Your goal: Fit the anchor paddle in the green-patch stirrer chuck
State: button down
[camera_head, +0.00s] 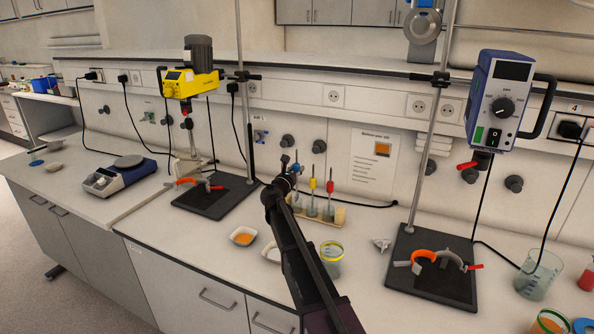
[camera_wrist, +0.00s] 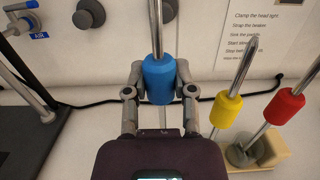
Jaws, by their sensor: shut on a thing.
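My gripper (camera_head: 290,178) is shut on the blue sleeve (camera_wrist: 159,80) of an upright metal shaft at the paddle rack (camera_head: 342,214). The shaft's lower end is hidden behind my gripper, so its paddle shape cannot be told. Yellow-sleeved (camera_wrist: 226,109) and red-sleeved (camera_wrist: 284,106) shafts stand tilted in the wrist view, to the right. A blue stirrer (camera_head: 503,100) with a dark knob and a small green patch on its front hangs on a stand at right. Its chuck (camera_head: 483,160) is underneath and looks empty. A yellow stirrer (camera_head: 190,84) hangs on the left stand.
Stand bases (camera_head: 408,247) with orange clamps (camera_head: 428,257) sit on the bench. A beaker (camera_head: 331,262) and a white dish (camera_head: 243,236) are close to my arm. Another beaker (camera_head: 540,275) is at right. Cables run along the wall and bench.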

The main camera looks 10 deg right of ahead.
jog(key=shift+r+p, duration=0.3)
jog(key=shift+r, duration=0.25)
notch_tip(320, 180, up, 18)
jog(key=p, duration=1.8)
